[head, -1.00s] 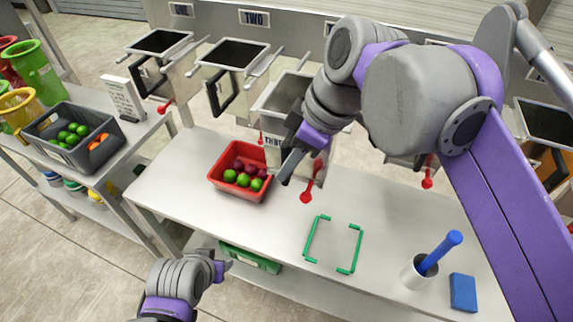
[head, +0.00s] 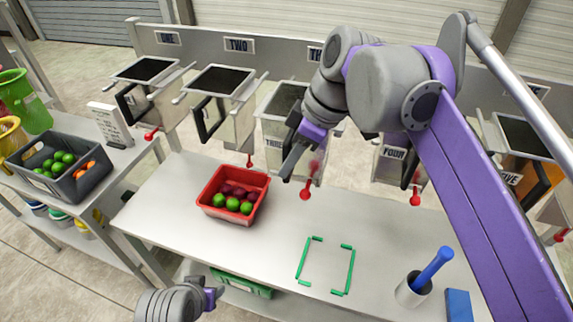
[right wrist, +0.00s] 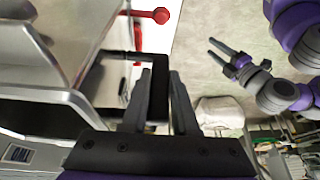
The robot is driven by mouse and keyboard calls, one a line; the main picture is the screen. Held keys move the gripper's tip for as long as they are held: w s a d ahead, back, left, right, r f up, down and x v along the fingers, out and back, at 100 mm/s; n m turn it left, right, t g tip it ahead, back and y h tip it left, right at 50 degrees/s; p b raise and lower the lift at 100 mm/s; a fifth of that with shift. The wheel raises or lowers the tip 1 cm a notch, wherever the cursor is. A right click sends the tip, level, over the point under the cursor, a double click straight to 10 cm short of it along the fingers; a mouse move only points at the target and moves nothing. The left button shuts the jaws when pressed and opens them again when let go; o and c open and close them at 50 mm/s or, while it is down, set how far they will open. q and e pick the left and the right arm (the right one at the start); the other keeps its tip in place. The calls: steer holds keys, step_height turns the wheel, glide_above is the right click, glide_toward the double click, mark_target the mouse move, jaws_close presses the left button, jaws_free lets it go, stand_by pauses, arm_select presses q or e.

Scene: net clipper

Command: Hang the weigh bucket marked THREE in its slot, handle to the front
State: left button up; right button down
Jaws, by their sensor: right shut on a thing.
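The weigh bucket marked THREE (head: 272,128) is a grey metal bucket with an open top, upright below the wall plate whose visible letters begin THREE's name (head: 315,53). Its handle side faces the front. My right gripper (head: 291,162) is at its front, shut on the black handle (right wrist: 119,56), which shows between the fingers in the right wrist view. My right arm hides the bucket's right side, so I cannot tell whether it rests on its supports. My left gripper (head: 212,297) is low at the front, empty; its fingers stand apart in the right wrist view (right wrist: 216,56).
Bucket TWO (head: 222,105) hangs close on the left, bucket FOUR (head: 390,160) on the right. Red-knobbed levers (head: 306,193) stick out below. The table (head: 200,240) holds a red crate (head: 228,216), green corner marks (head: 347,270) and a cup (head: 408,292) with a blue-handled tool.

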arm_select(q)
steer(key=shift+w+r+p, duration=0.45)
steer(key=shift+r+p, duration=0.1)
steer(key=shift+r, duration=0.3)
steer(key=shift+w+r+p, duration=0.4)
steer(key=shift+r+p, duration=0.15)
steer(key=shift+r, duration=0.25)
arm_select(e)
steer(key=shift+w+d, duration=0.4)
steer(key=shift+w, duration=0.9)
steer(key=shift+w+d, duration=0.45)
steer(key=shift+w, duration=0.8)
steer(key=shift+w+d, duration=0.4)
steer(key=shift+w, duration=0.9)
arm_select(q)
steer(key=shift+w+r, duration=0.1)
steer(key=shift+r, duration=0.1)
steer(key=shift+s+f+b, duration=0.35)
steer(key=shift+s+f, duration=0.05)
steer(key=shift+f, duration=0.3)
arm_select(e)
steer(key=shift+f, duration=1.3)
steer(key=c, duration=0.6)
jaws_free()
